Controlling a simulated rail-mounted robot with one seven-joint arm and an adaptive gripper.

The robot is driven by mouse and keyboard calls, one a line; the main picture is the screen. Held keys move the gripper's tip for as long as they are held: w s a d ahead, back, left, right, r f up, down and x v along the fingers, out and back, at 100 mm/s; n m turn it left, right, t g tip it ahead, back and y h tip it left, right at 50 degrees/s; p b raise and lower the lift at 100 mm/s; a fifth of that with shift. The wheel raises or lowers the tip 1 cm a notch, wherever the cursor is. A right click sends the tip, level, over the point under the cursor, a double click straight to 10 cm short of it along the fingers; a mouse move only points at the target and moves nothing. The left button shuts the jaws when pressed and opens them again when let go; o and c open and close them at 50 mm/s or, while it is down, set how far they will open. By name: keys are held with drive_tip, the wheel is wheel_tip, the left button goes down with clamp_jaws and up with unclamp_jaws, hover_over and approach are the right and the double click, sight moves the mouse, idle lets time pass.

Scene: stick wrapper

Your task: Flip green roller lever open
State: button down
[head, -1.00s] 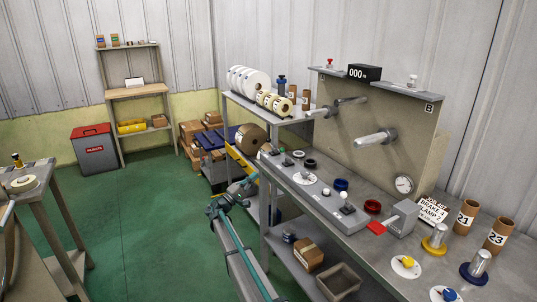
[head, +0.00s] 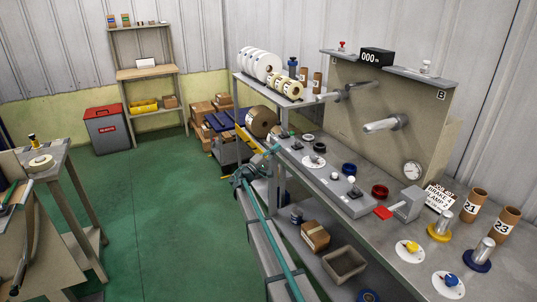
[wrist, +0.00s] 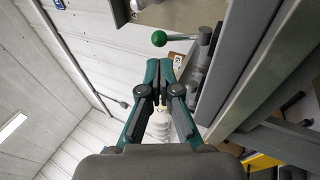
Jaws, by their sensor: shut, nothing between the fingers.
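A lever with a green ball knob (wrist: 160,38) shows in the wrist view, near the top. Its thin rod runs right to a grey pivot (wrist: 205,37) beside a long grey bar. My gripper (wrist: 162,88) is below the knob in that picture, with its teal and black fingers together and nothing between them. A clear gap shows in the picture between fingertips and knob; its depth is hard to tell. In the head view my teal arm reaches to the left end of the workbench, where the fingers are small and unclear. I cannot make out the green knob there.
The workbench (head: 335,198) carries a control box with a red lever (head: 383,212), coloured rings and cardboard cores (head: 508,220). A panel with spindles (head: 380,125) stands behind. Grey bars (wrist: 245,75) lie close to the right of my fingers. Green floor is open at left.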

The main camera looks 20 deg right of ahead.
drive_tip(key=p+x, duration=0.1)
drive_tip(key=x, duration=0.5)
drive_tip(key=shift+d+r+p, duration=0.2)
drive_tip(key=shift+d+p, duration=0.05)
drive_tip(key=shift+p, duration=0.1)
drive_tip(key=shift+d, duration=0.1)
drive_tip(key=shift+r+g, duration=0.15)
drive_tip(key=shift+g, duration=0.15)
